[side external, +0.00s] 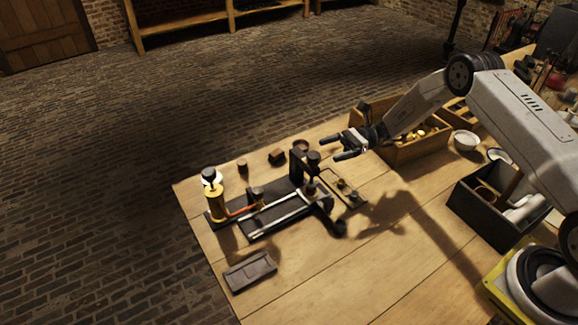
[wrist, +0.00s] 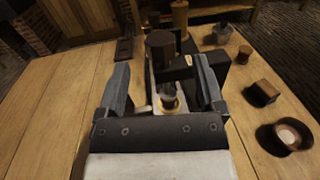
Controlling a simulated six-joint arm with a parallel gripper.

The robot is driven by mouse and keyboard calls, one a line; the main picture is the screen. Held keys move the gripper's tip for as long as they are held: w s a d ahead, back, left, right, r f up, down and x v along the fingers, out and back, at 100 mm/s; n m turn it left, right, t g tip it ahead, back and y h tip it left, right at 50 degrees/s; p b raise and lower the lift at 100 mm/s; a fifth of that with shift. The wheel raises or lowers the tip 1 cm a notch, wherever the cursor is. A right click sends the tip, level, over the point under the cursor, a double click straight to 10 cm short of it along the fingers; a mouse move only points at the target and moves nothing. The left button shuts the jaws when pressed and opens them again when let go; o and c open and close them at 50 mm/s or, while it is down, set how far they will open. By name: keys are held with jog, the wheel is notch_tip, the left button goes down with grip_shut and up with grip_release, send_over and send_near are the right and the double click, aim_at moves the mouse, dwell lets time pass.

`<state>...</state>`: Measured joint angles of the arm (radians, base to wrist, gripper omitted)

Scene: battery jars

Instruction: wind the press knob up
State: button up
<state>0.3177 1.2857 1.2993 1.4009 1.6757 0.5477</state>
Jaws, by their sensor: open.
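The press stands on a dark base plate (side external: 262,222) on the bench. Its knob, a dark faceted cylinder, tops the press post (side external: 313,158). In the wrist view the knob (wrist: 160,45) appears upright between and slightly beyond my fingertips. My gripper (side external: 329,148) is open and empty, its fingers pointing left just above and right of the knob. In the wrist view the gripper (wrist: 162,72) has a finger on each side of the picture of the press. I see no contact with the knob. Below it shows a jar-like piece with a copper-coloured ring (wrist: 168,102).
A brass cylinder (side external: 216,206) stands at the plate's left end. Small dark blocks (side external: 276,156) sit behind the press. A dark flat tray (side external: 250,271) lies in front. A wooden crate (side external: 405,152) and a black box (side external: 490,215) stand right.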

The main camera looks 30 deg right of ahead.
aim_at(309, 159)
jog(key=shift+w+a, duration=0.25)
jog(key=shift+a, duration=1.7)
jog(key=shift+w+a, duration=0.2)
jog(key=shift+a, duration=1.7)
grip_shut()
jog(key=shift+n+g, duration=0.3)
jog(key=shift+g, duration=0.2)
jog(key=shift+s+n+g, duration=0.15)
jog(key=shift+n+g, duration=0.85)
jog(key=shift+g, duration=0.55)
jog(key=shift+s+n+g, duration=0.15)
jog(key=shift+n+g, duration=0.85)
jog(key=shift+g, duration=0.55)
jog(key=shift+h, duration=0.3)
grip_release()
